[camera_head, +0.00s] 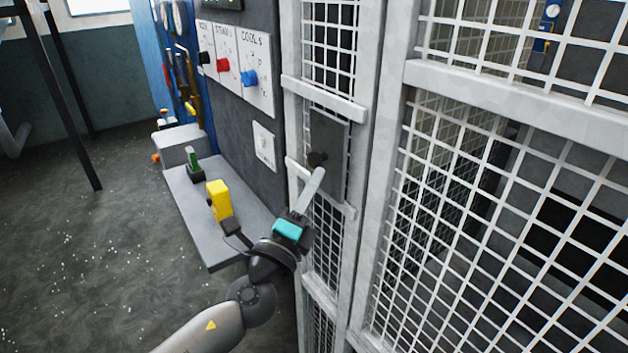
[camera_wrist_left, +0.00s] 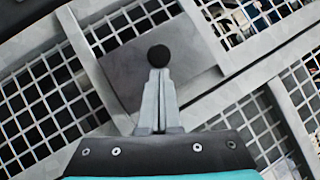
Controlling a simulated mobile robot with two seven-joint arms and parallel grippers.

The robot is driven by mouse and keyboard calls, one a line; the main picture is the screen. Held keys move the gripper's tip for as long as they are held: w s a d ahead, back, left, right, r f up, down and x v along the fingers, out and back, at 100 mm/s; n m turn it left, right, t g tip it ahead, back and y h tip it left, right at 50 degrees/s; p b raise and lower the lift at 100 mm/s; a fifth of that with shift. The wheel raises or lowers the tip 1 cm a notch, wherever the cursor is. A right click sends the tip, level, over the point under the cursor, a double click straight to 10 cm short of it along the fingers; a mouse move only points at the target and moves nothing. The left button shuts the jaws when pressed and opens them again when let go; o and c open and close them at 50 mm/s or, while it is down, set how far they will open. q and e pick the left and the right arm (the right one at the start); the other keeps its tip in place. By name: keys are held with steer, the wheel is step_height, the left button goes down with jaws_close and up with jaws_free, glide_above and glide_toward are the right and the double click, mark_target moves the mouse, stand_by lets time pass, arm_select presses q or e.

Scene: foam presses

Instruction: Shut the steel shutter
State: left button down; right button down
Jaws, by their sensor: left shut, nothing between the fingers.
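The steel shutter is a tall white-framed panel of wire mesh (camera_head: 328,45) in the middle of the head view, with a grey plate (camera_head: 329,135) on it. A dark round knob (camera_head: 317,158) stands out from the plate; it also shows in the left wrist view (camera_wrist_left: 159,56). My left gripper (camera_head: 319,172) is shut and empty, its fingertips at the knob. In the left wrist view the closed fingers (camera_wrist_left: 158,75) point at the knob and hide its lower side. I cannot tell whether they touch it. My right gripper is not in view.
A larger white mesh panel (camera_head: 412,190) fills the right side. To the left stands a dark control panel with coloured knobs (camera_head: 222,65). A grey shelf (camera_head: 215,225) below it holds a yellow block (camera_head: 219,200). The floor at left is open.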

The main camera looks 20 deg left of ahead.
arm_select(q)
steer(key=w+a+b, duration=0.3)
steer(key=w+a, duration=0.2)
steer(key=a, duration=0.2)
steer(key=shift+w+a+b, duration=0.2)
steer(key=shift+w+b, duration=0.05)
steer(key=shift+b, duration=0.15)
steer(key=shift+r, duration=0.1)
